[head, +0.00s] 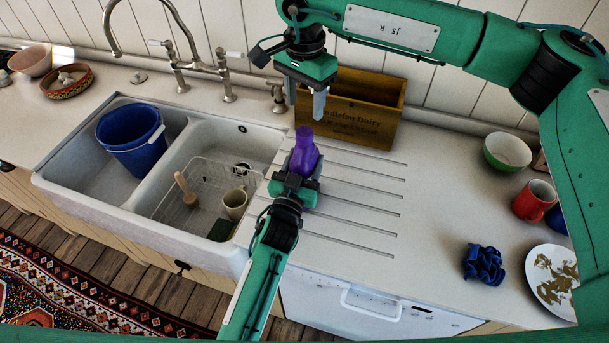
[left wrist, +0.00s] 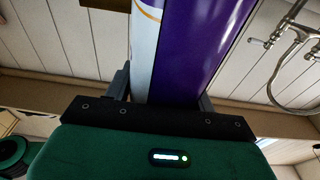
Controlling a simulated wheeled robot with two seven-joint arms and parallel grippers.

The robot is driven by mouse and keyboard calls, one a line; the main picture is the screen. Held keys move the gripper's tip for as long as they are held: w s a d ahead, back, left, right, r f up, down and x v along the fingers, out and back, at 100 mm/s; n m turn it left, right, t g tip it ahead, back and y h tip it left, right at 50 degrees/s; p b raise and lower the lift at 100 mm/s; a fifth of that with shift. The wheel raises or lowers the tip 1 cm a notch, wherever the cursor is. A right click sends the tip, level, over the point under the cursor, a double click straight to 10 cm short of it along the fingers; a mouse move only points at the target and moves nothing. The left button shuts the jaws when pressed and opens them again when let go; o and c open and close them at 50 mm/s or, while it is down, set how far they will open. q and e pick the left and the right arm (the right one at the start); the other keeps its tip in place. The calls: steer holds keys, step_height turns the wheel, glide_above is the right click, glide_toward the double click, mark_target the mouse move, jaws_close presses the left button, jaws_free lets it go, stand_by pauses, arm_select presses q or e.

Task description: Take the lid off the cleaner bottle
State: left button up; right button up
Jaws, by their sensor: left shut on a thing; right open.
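The purple cleaner bottle (head: 303,155) stands over the grooved drainer, right of the sink, in the head view. Its purple top (head: 304,133) is on it. My left gripper (head: 297,183) is shut around the bottle's lower body. In the left wrist view the purple and white bottle (left wrist: 190,50) fills the space between the fingers. My right gripper (head: 305,103) is open and empty, pointing down just above the bottle's top, apart from it. Whether the bottle's base touches the drainer is hidden by my left gripper.
The sink (head: 110,190) at left holds a blue bucket (head: 130,145) and a wire basket (head: 185,205). A wooden crate (head: 370,110) stands close behind the bottle.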

mark_target(305, 132)
steer(key=m, duration=1)
steer(key=shift+m, duration=0.4)
steer(key=m, duration=0.4)
steer(key=shift+m, duration=0.3)
steer(key=m, duration=0.4)
steer(key=shift+m, duration=0.4)
steer(key=m, duration=0.4)
steer(key=shift+m, duration=0.3)
steer(key=m, duration=0.4)
steer(key=shift+m, duration=0.4)
steer(key=m, duration=0.4)
steer(key=shift+m, duration=0.4)
steer(key=m, duration=0.5)
steer(key=shift+f+m, duration=0.25)
steer(key=shift+m, duration=0.25)
step_height(305, 132, down, 8)
steer(key=shift+r, duration=0.25)
steer(key=shift+c, duration=0.4)
